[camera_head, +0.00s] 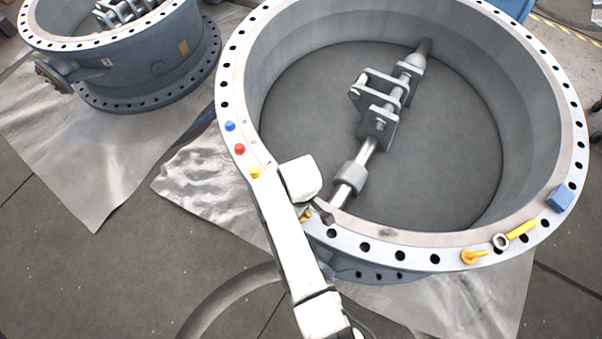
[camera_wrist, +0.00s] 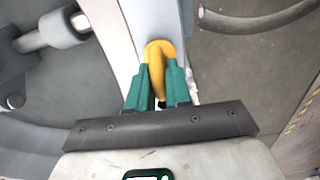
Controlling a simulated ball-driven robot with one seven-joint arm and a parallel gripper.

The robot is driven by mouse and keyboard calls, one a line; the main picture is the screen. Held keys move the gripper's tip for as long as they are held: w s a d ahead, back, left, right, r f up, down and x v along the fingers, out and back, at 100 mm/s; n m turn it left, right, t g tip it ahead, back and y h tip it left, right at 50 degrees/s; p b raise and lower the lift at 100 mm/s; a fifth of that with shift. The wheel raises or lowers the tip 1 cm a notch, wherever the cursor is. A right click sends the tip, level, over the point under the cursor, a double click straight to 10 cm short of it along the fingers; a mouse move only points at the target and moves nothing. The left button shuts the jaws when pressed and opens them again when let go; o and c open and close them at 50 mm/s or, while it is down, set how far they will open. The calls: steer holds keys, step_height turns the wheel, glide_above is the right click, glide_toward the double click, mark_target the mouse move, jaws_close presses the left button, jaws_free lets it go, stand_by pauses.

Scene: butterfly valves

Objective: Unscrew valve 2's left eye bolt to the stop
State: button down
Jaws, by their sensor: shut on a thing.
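In the head view, the near butterfly valve (camera_head: 375,243) is a large grey ring with a drilled flange. A yellow eye bolt (camera_head: 306,215) shows in part at its front-left rim, largely hidden by my white arm. In the wrist view, the eye bolt (camera_wrist: 157,50) stands out from the pale flange (camera_wrist: 152,18). My gripper (camera_wrist: 158,85) has green fingers, one on each side of the bolt's yellow ring, and is shut on it. The bolt's thread is hidden, so I cannot tell how far it is screwed in.
Another yellow eye bolt (camera_head: 473,257), a grey ring (camera_head: 501,241), a yellow-handled piece (camera_head: 522,229) and a blue block (camera_head: 560,199) sit on the right of the flange. Blue, red (camera_head: 240,149) and yellow knobs line its left. A second valve (camera_head: 140,65) stands behind left.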

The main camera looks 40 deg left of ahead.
steer(key=n, duration=0.5)
steer(key=shift+n, duration=0.3)
steer(key=n, duration=1)
steer(key=shift+d+n, duration=0.1)
steer(key=shift+n, duration=0.3)
steer(key=n, duration=0.5)
steer(key=shift+n, duration=0.3)
steer(key=c, duration=1.1)
jaws_free()
steer(key=shift+r, duration=0.15)
